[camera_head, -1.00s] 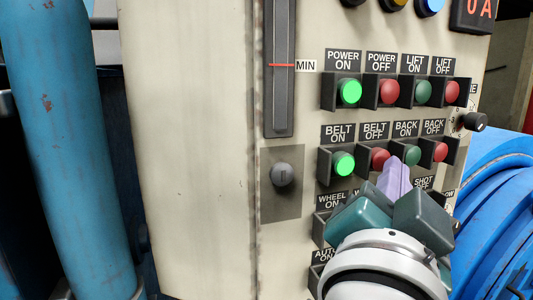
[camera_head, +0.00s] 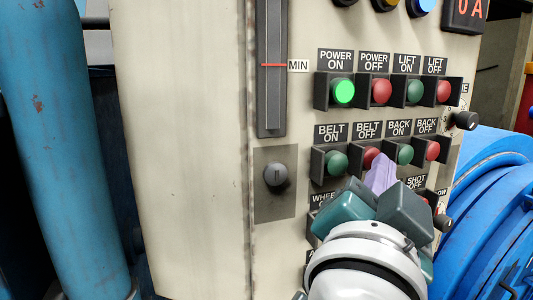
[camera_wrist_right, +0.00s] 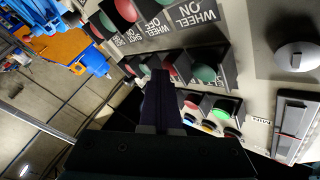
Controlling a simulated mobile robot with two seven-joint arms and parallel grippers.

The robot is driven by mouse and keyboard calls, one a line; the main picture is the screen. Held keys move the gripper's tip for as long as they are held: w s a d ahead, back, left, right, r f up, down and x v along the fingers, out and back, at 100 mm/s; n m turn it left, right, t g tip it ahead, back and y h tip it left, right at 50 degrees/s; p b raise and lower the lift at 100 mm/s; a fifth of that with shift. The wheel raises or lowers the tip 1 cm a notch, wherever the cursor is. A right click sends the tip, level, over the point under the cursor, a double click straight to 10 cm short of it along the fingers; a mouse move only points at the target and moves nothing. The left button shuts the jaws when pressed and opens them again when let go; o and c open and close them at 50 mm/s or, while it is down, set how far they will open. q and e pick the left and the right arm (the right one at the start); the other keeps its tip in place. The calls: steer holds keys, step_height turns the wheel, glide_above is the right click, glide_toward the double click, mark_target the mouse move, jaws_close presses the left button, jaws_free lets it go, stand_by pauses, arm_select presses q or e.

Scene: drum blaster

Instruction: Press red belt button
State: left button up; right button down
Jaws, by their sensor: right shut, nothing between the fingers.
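The red BELT OFF button (camera_head: 370,153) sits in the second button row of the beige panel, right of the dark green, unlit BELT ON button (camera_head: 336,162). My right gripper (camera_head: 381,166) is shut and empty. Its purple fingertips overlap the lower right edge of the red button; contact cannot be told. In the right wrist view, the dark shut fingers (camera_wrist_right: 160,85) point at the panel beside a green button (camera_wrist_right: 205,73) and partly hide a red one. My left gripper is not in view.
The POWER ON button (camera_head: 343,91) above glows green. Dark guards separate the buttons, with the green BACK ON button (camera_head: 405,154) close by on the right. Blue machinery (camera_head: 495,205) stands at right.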

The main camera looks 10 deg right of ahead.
steer(key=shift+s, duration=0.1)
steer(key=shift+s+p, duration=0.55)
steer(key=shift+s, duration=0.25)
steer(key=shift+s, duration=0.1)
steer(key=s, duration=0.1)
steer(key=s+p, duration=0.1)
steer(key=s, duration=0.1)
steer(key=s+p, duration=0.1)
steer(key=shift+s+d, duration=0.25)
steer(key=shift+s, duration=0.15)
stand_by(0.4)
